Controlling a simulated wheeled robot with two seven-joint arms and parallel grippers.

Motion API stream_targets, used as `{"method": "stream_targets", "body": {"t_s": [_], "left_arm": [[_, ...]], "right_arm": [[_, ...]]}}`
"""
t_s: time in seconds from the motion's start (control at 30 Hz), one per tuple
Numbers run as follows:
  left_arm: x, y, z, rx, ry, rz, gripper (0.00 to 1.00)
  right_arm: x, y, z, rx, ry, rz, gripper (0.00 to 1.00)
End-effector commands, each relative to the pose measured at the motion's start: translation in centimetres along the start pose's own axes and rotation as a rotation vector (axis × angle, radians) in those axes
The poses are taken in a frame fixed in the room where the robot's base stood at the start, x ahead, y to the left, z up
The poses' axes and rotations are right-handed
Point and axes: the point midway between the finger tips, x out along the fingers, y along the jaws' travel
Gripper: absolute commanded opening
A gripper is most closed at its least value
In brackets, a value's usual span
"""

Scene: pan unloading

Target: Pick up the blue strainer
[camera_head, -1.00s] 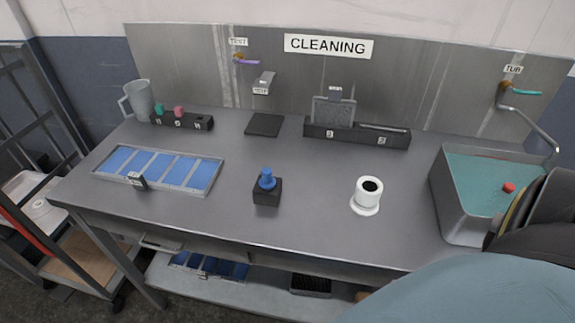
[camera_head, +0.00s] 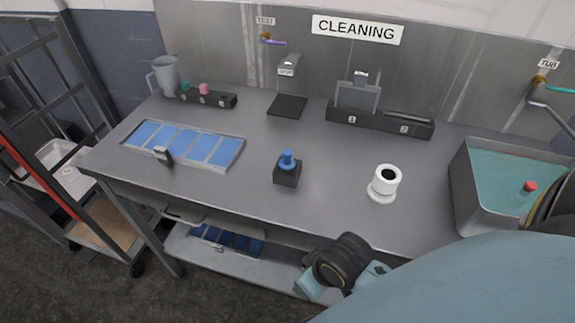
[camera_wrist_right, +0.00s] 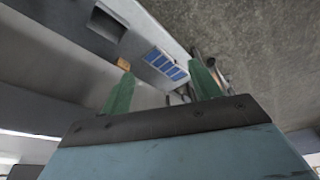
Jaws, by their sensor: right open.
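A small blue piece with a knobbed top (camera_head: 287,160), which looks like the strainer, stands upright on a black block (camera_head: 287,177) in the middle of the table. My right gripper (camera_wrist_right: 160,62) shows two green fingers spread apart with nothing between them in the right wrist view. It appears to be low, facing the lower shelf and floor, away from the blue piece. Its fingers do not show in the head view, where only part of my arm shows at the bottom. My left gripper is not in view.
A blue-panelled tray (camera_head: 233,154) lies left on the grey table (camera_head: 330,210). A white cup-like holder (camera_head: 385,183) stands right, and a water tub (camera_head: 462,190) is far right. A black rack (camera_head: 380,122) stands behind. The lower shelf (camera_head: 185,247) holds blue panels (camera_wrist_right: 166,64).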

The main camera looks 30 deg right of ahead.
Motion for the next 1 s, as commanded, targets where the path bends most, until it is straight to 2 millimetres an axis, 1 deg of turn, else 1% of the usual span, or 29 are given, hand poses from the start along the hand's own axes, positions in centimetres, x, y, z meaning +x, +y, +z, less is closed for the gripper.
{"method": "stream_targets", "body": {"t_s": [0.03, 0.07, 0.1, 0.13, 0.37, 0.57, 0.67, 0.7, 0.77, 0.87, 0.9, 1.0], "left_arm": [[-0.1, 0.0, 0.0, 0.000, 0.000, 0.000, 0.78], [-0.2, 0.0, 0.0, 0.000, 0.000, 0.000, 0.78], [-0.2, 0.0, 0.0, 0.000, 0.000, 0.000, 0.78], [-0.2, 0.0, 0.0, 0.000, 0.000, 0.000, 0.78], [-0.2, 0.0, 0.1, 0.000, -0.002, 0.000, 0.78], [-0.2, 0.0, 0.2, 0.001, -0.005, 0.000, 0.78], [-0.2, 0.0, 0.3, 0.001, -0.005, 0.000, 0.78], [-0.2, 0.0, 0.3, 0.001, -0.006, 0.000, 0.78], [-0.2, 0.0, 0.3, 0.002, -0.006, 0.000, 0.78], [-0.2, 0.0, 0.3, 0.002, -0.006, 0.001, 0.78], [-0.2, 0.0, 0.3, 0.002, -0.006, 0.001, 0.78], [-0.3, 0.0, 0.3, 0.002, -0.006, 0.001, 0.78]], "right_arm": [[-1.7, -0.1, -1.2, -0.006, 0.022, -0.008, 0.62], [-2.7, -0.3, -2.0, -0.011, 0.035, -0.017, 0.62], [-3.9, -0.8, -3.4, -0.019, 0.051, -0.037, 0.62], [-4.4, -1.0, -4.1, -0.024, 0.057, -0.050, 0.62], [-5.7, -2.4, -8.9, -0.059, 0.074, -0.125, 0.62], [-6.6, -2.4, -13.2, -0.085, 0.061, -0.155, 0.62], [-7.5, -1.6, -15.9, -0.090, 0.036, -0.151, 0.62], [-8.0, -1.1, -17.0, -0.086, 0.023, -0.142, 0.62], [-8.9, 0.1, -18.6, -0.073, -0.001, -0.124, 0.62], [-10.8, 2.4, -21.1, -0.031, -0.041, -0.082, 0.62], [-11.7, 3.4, -22.0, -0.008, -0.056, -0.062, 0.62], [-14.1, 6.1, -23.9, 0.063, -0.091, -0.016, 0.62]]}}
